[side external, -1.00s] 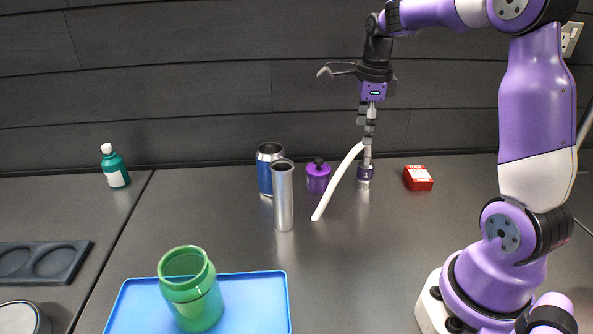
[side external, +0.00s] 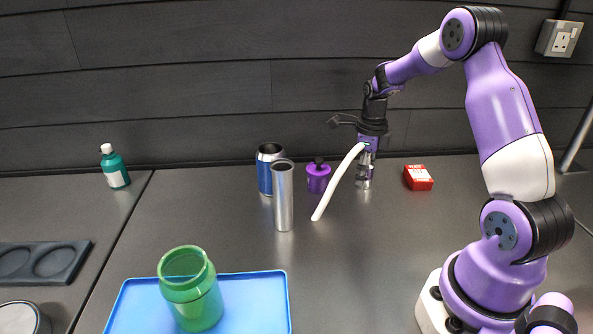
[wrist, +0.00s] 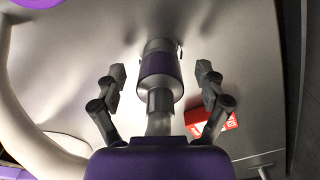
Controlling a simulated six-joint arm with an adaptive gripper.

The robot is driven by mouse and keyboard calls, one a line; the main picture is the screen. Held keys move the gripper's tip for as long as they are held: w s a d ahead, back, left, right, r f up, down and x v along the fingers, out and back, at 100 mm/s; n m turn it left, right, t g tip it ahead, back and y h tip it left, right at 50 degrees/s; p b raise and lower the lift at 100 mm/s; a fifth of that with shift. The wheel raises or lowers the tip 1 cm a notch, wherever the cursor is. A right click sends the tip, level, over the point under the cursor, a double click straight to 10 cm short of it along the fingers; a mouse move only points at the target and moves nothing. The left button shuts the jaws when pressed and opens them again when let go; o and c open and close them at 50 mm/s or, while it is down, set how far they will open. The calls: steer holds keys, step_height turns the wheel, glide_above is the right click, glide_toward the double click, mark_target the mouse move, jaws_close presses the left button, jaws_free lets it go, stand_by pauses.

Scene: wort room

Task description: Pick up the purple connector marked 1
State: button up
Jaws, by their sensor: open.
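The connector (wrist: 160,80), a silver piece with a purple band, stands on the bench in the side view (side external: 363,183), its upper part partly hidden by my gripper. No number is readable on it. My gripper (wrist: 160,70) is open in the wrist view, one finger on each side of the connector, with gaps visible on both sides. In the side view, my gripper (side external: 368,160) points down, low over the connector.
A purple lidded pot (side external: 318,178), blue can (side external: 265,174) and steel cylinder (side external: 283,197) stand to the left. A red box (side external: 418,178) lies close on the right. A blue tray (side external: 256,302) holds a green jar (side external: 191,290). The bench front of the connector is clear.

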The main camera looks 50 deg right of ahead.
steer(key=shift+f, duration=0.15)
steer(key=shift+c, duration=0.4)
jaws_close()
